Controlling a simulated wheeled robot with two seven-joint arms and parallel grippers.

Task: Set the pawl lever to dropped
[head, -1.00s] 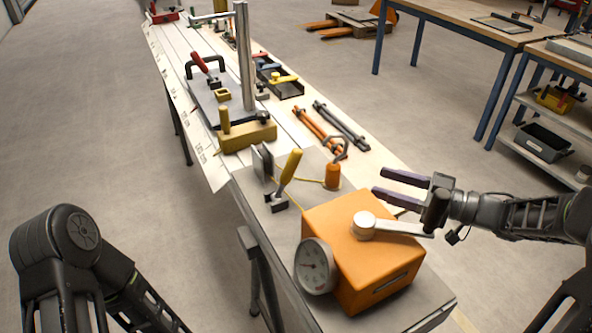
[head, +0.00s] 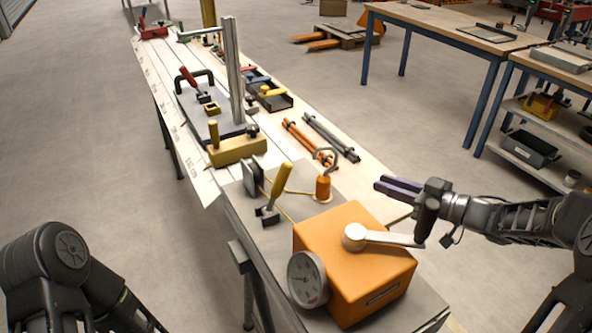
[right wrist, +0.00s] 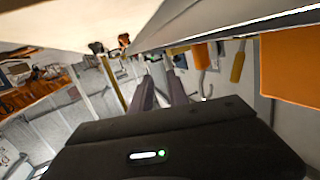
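The orange box (head: 350,255) on the near end of the bench carries a silver crank arm (head: 385,238) and a round gauge (head: 307,279). Behind it stands a lever with a yellow handle (head: 280,187) in a dark base, tilted to the right; I take it for the pawl lever, but no label is readable. My right gripper (head: 378,184) is above the bench's right edge, right of the lever and clear of it. Its fingers (right wrist: 160,80) show a narrow empty gap. The orange box (right wrist: 290,65) fills the wrist view's right side. My left gripper is out of view.
An orange weight with a hook (head: 323,187) stands between the lever and my right gripper; a yellow cord runs near it. Orange and grey bars (head: 330,138) lie behind. A yellow block (head: 238,150) and an upright metal post (head: 232,70) stand farther back.

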